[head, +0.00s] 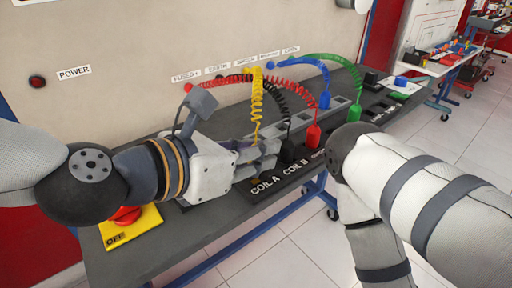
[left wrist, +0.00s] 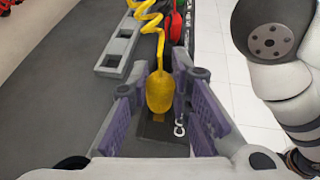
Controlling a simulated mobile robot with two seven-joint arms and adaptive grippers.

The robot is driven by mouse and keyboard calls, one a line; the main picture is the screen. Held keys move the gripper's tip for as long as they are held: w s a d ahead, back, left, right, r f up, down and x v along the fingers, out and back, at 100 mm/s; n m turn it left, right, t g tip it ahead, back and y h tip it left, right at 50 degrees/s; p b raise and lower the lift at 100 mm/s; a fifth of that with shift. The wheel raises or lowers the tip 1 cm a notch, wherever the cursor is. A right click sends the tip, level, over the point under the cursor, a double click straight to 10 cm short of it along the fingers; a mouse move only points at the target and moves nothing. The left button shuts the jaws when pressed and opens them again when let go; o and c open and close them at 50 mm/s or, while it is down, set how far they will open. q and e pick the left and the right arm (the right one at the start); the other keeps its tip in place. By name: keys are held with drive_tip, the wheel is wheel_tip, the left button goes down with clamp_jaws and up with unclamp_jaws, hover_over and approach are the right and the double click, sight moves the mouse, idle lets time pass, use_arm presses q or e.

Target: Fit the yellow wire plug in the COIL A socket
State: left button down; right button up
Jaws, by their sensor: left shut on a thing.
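The yellow wire plug (left wrist: 160,92) is between the purple-padded fingers of my left gripper (left wrist: 172,88) in the left wrist view. My left gripper (head: 268,153) is shut on it, just above the dark socket strip by the COIL A label (head: 265,187). In the head view the fingers hide most of the plug; its coiled yellow wire (head: 257,95) rises from it to the panel. The COIL A socket opening is hidden in the head view. I cannot tell whether the plug touches it. My right gripper is out of view.
The COIL B label (head: 295,166) is beside COIL A. Red (head: 313,135), blue (head: 324,100) and green (head: 355,113) plugs stand farther along the bench. A grey slotted rack (left wrist: 117,52) lies close by. A yellow OFF box (head: 128,228) with a red button is at the front left.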

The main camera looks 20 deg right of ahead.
use_arm(q)
drive_tip(key=shift+f, duration=0.9)
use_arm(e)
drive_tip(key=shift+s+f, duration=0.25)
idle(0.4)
use_arm(q)
drive_tip(key=c, duration=1.7)
unclamp_jaws()
drive_tip(key=a+r, duration=0.1)
drive_tip(key=s+a+p, duration=0.1)
drive_tip(key=a+r, duration=0.1)
drive_tip(key=shift+s+r, duration=0.3)
drive_tip(key=shift+r, duration=0.05)
drive_tip(key=shift+s+a+r+p, duration=0.1)
drive_tip(key=shift+a+r+p, duration=0.1)
drive_tip(key=shift+p, duration=0.1)
drive_tip(key=shift+s+a, duration=0.1)
drive_tip(key=shift+f, duration=0.15)
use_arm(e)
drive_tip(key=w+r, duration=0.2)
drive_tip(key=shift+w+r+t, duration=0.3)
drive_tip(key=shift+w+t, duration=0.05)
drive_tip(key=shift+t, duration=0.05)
